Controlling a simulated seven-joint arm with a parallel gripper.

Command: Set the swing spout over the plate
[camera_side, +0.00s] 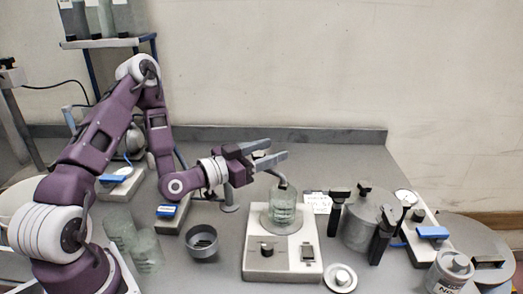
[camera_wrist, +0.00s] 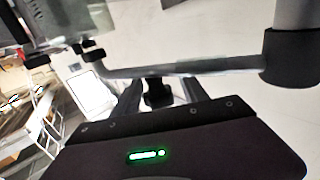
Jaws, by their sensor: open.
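My gripper (camera_side: 276,150) is open, with its fingers pointing right, a little above and behind the hot plate (camera_side: 284,255). The fingers also show in the wrist view (camera_wrist: 160,86), with nothing held between them. The swing spout (camera_wrist: 180,68) is a thin grey tube crossing that view just beyond the fingers, from a dark collar on a post (camera_wrist: 291,55) to a downward bend at left. In the side view the spout's bent end (camera_side: 278,179) appears near the beaker's mouth; exact alignment is unclear. My gripper partly hides the tube. A glass beaker (camera_side: 283,208) stands on the plate.
A grey pot with black handles (camera_side: 362,222) stands right of the hot plate. A dark ring-shaped cup (camera_side: 202,243) and glass beakers (camera_side: 147,250) stand left.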

